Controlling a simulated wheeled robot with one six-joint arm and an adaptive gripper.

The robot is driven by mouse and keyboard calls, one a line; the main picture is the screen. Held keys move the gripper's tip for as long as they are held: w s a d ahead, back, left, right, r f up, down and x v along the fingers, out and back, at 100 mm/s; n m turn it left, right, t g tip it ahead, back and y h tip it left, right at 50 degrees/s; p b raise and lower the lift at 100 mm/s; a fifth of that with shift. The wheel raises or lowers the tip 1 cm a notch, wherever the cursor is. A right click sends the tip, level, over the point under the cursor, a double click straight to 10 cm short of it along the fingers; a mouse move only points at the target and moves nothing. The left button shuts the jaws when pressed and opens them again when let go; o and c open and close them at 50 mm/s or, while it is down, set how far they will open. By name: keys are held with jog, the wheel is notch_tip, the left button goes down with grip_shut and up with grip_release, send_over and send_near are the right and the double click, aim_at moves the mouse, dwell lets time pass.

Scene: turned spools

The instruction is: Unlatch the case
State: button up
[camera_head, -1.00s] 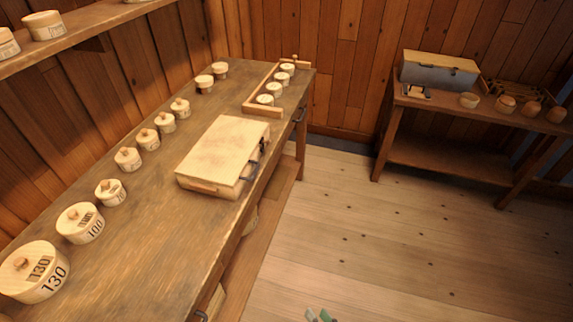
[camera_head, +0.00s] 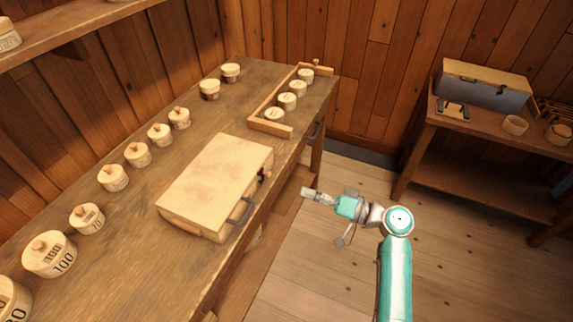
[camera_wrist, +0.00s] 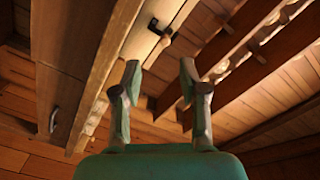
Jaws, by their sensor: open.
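The pale wooden case (camera_head: 215,180) lies closed on the workbench near its front edge. A dark handle (camera_head: 240,212) and small dark fittings (camera_head: 263,176) are on its front side; which fitting is the latch is too small to tell. My gripper (camera_head: 318,196) is in front of the bench, to the right of the case and apart from it. In the wrist view my gripper (camera_wrist: 160,72) has its two fingers spread with nothing between them. Beyond them show the case front (camera_wrist: 152,30) and a dark fitting with a pale knob (camera_wrist: 165,40).
Several lidded round boxes (camera_head: 137,154) line the back of the workbench (camera_head: 130,235). A wooden tray (camera_head: 270,127) with several round pieces stands beyond the case. A grey chest (camera_head: 483,88) sits on a side table (camera_head: 480,140). The floor (camera_head: 340,275) around my arm is clear.

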jog(key=shift+g, duration=0.3)
jog(key=x, duration=0.3)
jog(key=r+x, duration=0.1)
jog(key=x, duration=0.3)
jog(key=w+x, duration=0.1)
jog(key=x, duration=0.2)
jog(key=shift+w+a+r, duration=0.15)
jog(key=shift+a+r, duration=0.05)
jog(key=shift+r, duration=0.1)
grip_shut()
